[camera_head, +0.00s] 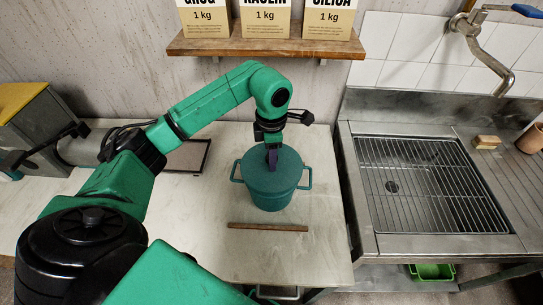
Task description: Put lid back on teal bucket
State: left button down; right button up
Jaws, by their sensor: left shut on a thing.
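The teal bucket (271,197) stands upright on the pale table, with a handle on each side. The teal lid (288,165) is at the bucket's mouth and covers it from this view; I cannot tell whether it is fully seated. My left gripper (272,163) points down over the middle of the lid and is shut on it, at what seems to be its knob, which the fingers hide. My right gripper is not in view.
A wooden stick (267,227) lies on the table (200,245) in front of the bucket. A shelf (265,46) with several bags hangs behind. A metal sink with a rack (430,185) stands to the right. A shallow tray (190,157) lies behind my left arm.

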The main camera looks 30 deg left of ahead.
pick_arm(q)
jog(key=shift+f, duration=0.1)
dwell(0.6)
grip_release()
dwell(0.5)
jog(key=shift+r+p, duration=2.25)
jog(key=shift+r, duration=1.3)
grip_shut()
